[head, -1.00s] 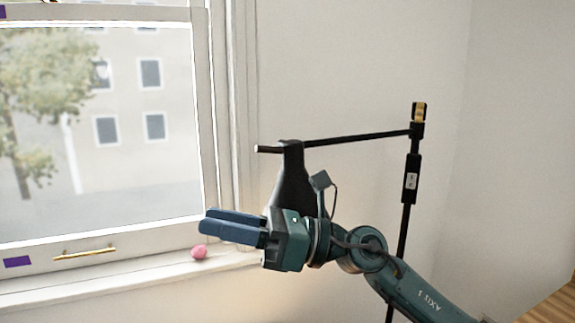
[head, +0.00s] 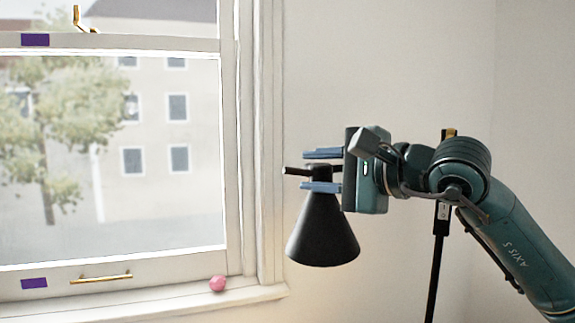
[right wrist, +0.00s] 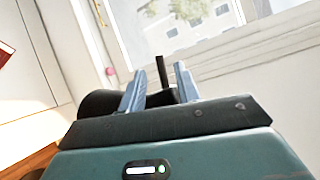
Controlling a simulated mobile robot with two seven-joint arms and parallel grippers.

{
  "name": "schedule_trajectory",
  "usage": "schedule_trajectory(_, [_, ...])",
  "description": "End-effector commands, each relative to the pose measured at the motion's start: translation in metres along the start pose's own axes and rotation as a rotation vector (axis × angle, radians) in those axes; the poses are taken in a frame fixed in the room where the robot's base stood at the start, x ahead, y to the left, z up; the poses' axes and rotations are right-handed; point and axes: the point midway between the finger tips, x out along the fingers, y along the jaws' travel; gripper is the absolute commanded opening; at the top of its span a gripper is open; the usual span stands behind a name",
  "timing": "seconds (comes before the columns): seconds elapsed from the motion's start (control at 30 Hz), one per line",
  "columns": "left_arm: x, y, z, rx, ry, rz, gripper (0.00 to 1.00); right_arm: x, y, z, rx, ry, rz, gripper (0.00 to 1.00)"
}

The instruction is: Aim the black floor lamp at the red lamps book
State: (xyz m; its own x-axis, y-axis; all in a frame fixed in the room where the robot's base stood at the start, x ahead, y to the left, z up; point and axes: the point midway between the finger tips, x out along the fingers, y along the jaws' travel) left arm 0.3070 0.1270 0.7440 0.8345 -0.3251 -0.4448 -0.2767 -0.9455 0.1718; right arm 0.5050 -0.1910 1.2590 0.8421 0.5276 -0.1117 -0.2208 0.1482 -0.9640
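The black floor lamp has a cone shade (head: 323,235) hanging mouth-down, with a short rod end (head: 294,171) jutting left above it. My right gripper (head: 308,170) is open at the lamp head, one finger above the rod and one below it. In the right wrist view the rod stands between the spread fingers (right wrist: 161,75), closer to the right one, and the shade (right wrist: 95,104) lies behind the left one. The lamp pole (head: 436,265) stands behind my right arm, which hides much of the crossbar. I cannot identify the red lamps book for certain. My left gripper is out of view.
A window with a white sill (head: 255,292) is at left; a pink ball (head: 217,284) rests on the sill. A red-edged item (right wrist: 5,54) shows at the wrist view's left edge, above a wooden surface (right wrist: 28,165). The wall behind the lamp is bare.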

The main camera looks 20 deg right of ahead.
Motion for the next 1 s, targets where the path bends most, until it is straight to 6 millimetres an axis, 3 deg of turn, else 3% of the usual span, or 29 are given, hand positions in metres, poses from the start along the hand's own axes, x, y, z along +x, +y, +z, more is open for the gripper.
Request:
schedule_trajectory(0.2, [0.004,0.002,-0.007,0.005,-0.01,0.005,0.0,0.041,-0.001,0.002,0.002,-0.003,0.002,0.32])
schedule_trajectory(0.4, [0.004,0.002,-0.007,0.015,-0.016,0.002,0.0,0.06,-0.001,0.001,0.001,-0.002,-0.001,0.32])
schedule_trajectory(0.73, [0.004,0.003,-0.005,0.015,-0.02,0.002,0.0,0.064,0.0,0.001,0.0,-0.001,0.0,0.32])
schedule_trajectory(1.0, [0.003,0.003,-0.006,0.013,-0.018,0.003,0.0,0.063,0.0,0.0,0.001,-0.001,0.0,0.11])
